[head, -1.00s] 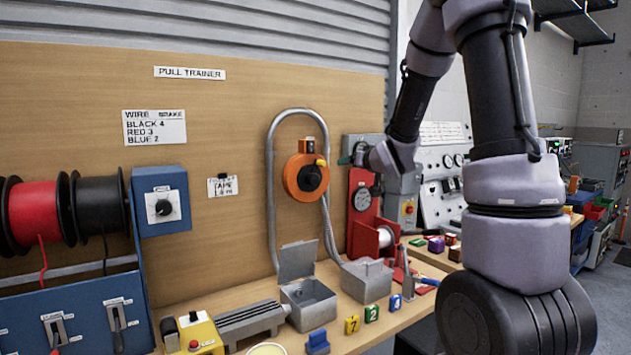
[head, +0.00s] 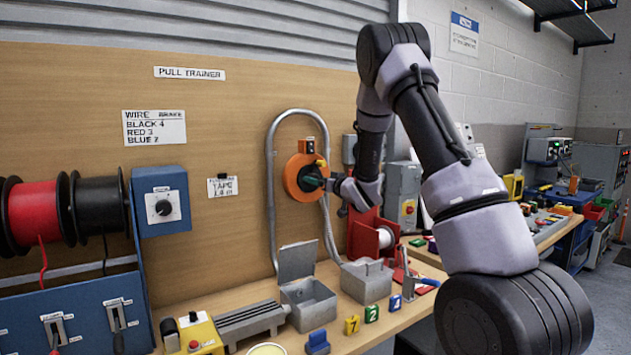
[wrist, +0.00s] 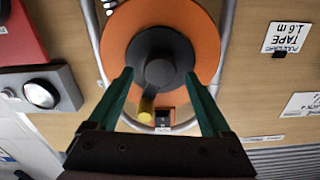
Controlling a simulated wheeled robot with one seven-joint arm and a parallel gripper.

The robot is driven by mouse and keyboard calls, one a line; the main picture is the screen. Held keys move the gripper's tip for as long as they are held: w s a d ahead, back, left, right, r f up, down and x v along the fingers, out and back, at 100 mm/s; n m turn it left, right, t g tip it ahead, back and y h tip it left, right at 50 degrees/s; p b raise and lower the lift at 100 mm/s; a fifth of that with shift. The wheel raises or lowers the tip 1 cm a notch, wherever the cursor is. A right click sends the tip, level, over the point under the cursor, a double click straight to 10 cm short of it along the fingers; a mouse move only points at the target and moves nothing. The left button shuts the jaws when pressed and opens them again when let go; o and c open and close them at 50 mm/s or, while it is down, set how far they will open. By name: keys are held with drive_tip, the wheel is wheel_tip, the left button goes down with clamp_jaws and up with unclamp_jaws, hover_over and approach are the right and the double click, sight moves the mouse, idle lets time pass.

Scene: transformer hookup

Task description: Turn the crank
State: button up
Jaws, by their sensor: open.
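The crank is on a round orange reel (head: 296,170) mounted on the upright board, with a dark hub and a small yellow knob (head: 321,163). In the wrist view the orange reel (wrist: 120,30) fills the top middle. Its dark round hub (wrist: 160,73) lies between my fingertips, and the yellow knob (wrist: 146,106) shows just below the hub, also between the fingers. My gripper (head: 313,183) is open in front of the reel, with one green finger on each side of the hub. I cannot tell whether the fingers touch it.
A grey conduit loop (head: 270,190) runs around the reel. Below stand an open grey box (head: 308,303), a second grey box (head: 366,283) and a red stand with a white spool (head: 384,237). Wire spools (head: 98,205) and a blue dial box (head: 160,203) are at left.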

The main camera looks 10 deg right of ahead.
drive_tip(key=shift+x, duration=1)
clamp_jaws()
drive_tip(key=shift+d, duration=0.1)
drive_tip(key=shift+w+d+f+m, duration=0.1)
drive_tip(key=shift+m, duration=3.4)
drive_tip(key=shift+f+m, duration=0.1)
drive_tip(key=shift+m, duration=3.4)
